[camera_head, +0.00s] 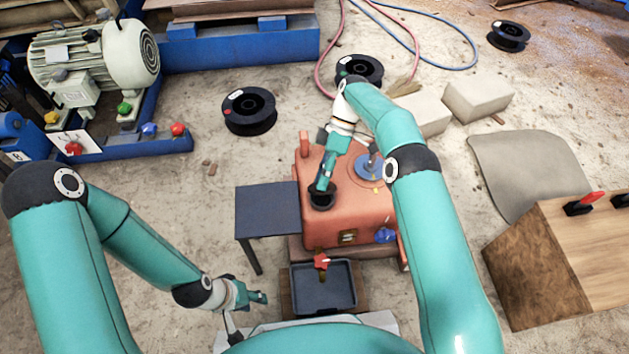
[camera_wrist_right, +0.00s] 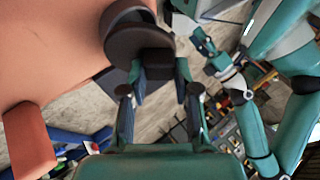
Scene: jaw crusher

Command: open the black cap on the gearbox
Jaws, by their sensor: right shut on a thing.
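The orange gearbox (camera_head: 350,215) stands in the middle of the head view, and its orange side fills the left of the right wrist view (camera_wrist_right: 45,60). The round black cap (camera_head: 322,200) is at the gearbox's left front corner. In the right wrist view the cap (camera_wrist_right: 138,38) shows as a dark disc with a blocky tab. My right gripper (camera_head: 321,185) reaches down from above and is shut on the tab, between its two fingers (camera_wrist_right: 161,75). A dark ring shows just behind the disc; I cannot tell how far they are apart. My left gripper (camera_head: 255,297) hangs low, left of the black tray, clear of the gearbox.
A dark side table (camera_head: 267,212) stands left of the gearbox. A black tray (camera_head: 324,287) lies in front, under a red valve handle (camera_head: 321,261). A blue knob (camera_head: 385,236) is at the gearbox's front right. A wooden box (camera_head: 560,260) stands at the right.

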